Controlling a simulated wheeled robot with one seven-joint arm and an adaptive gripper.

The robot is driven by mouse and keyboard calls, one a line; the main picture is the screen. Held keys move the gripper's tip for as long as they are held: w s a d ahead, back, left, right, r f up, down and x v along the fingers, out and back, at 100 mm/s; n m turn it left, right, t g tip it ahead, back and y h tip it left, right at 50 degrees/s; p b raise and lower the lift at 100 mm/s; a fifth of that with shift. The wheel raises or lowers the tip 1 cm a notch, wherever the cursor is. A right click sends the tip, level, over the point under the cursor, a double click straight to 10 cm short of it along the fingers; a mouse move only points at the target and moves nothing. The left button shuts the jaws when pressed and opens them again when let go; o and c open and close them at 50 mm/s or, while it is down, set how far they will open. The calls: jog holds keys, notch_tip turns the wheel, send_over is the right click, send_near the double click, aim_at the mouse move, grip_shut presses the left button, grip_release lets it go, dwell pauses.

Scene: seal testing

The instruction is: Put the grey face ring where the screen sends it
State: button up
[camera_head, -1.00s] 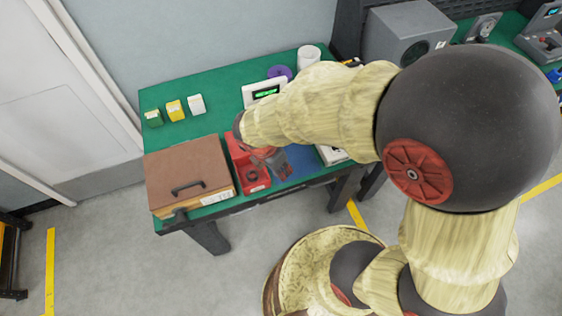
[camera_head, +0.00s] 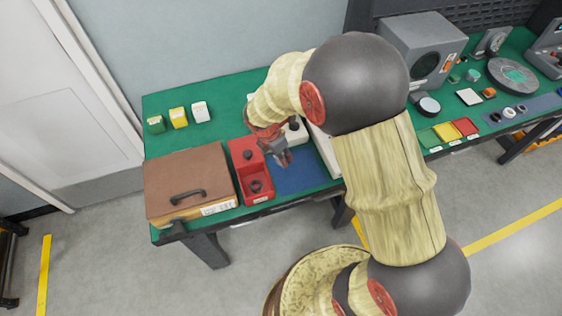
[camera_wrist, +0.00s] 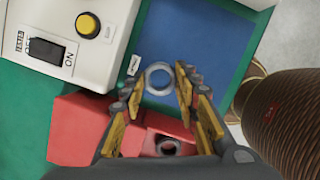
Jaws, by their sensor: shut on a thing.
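My gripper (camera_head: 285,160) is over the blue mat (camera_head: 296,180), just right of the red holder (camera_head: 243,174). In the wrist view its fingers (camera_wrist: 158,88) are closed around the grey face ring (camera_wrist: 159,79), which shows between the fingertips against the blue mat. The ring is too small to make out in the head view. The screen is hidden behind my arm in the head view and is not in the wrist view. Green (camera_head: 428,138), yellow (camera_head: 447,131) and red (camera_head: 465,127) trays lie on the right-hand bench.
A brown lidded box (camera_head: 187,172) stands left of the red holder, which has a dark ring (camera_head: 255,187) in it. A white unit with a switch and yellow button (camera_wrist: 70,40) borders the mat. Green, yellow and white small blocks (camera_head: 178,117) stand at the back left.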

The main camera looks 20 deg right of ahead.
notch_tip(320, 180, down, 3)
jog(key=shift+w+f+b, duration=0.1)
jog(key=shift+f+b, duration=0.05)
jog(key=shift+b, duration=0.55)
jog(key=shift+f, duration=0.35)
jog(key=o, duration=1.2)
jog(key=shift+s+d+f, duration=0.1)
jog(key=shift+s+f, duration=0.1)
jog(key=shift+f, duration=0.05)
jog(key=shift+o, duration=0.2)
